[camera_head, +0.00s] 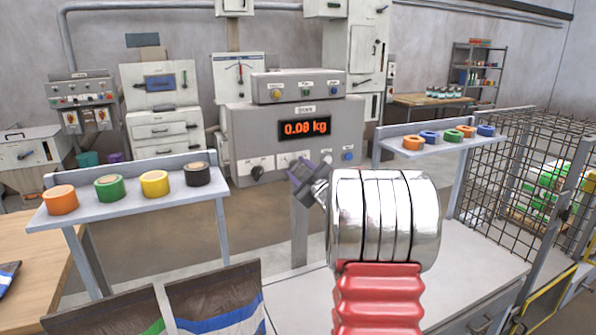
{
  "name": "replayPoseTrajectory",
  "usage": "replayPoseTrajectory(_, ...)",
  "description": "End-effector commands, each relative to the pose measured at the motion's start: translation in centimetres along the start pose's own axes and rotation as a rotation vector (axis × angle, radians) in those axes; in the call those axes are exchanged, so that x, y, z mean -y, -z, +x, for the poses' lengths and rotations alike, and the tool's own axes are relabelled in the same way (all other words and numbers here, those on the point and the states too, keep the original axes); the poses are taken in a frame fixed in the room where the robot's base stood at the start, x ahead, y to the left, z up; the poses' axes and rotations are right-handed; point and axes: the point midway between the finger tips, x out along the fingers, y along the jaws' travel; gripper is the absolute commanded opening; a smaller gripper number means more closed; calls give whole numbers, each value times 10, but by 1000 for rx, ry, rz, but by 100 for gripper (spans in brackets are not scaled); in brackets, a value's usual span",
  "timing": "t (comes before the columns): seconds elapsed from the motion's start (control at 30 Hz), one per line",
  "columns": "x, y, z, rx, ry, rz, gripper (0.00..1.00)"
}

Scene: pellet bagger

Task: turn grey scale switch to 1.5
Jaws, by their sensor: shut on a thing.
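The grey scale box (240,125) stands at the back centre, and its red display (305,128) reads 0.08 kg. Along its lower front are a black knob (257,172) at the left and a blue knob (348,156) at the right. My gripper (305,171) is in front of the panel between these two knobs. It is shut on what looks like the grey scale switch (327,158), mostly hidden behind the jaws. The switch's pointer and scale marks cannot be read. My arm's shiny and red links cover the lower right centre.
A left shelf (130,203) holds several tape rolls, and a right shelf (460,144) holds several coloured rings. Two bags (215,295) stand at the front. A wire cage (515,170) bounds the right. A grey post (299,230) stands below my gripper.

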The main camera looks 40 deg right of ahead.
Motion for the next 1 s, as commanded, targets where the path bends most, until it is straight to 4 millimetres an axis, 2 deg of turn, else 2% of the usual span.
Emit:
replayPoseTrajectory(0.37,4,0,2,-1,5,-153,15)
replayPoseTrajectory(1.0,6,-2,2,-1,4,-688,15)
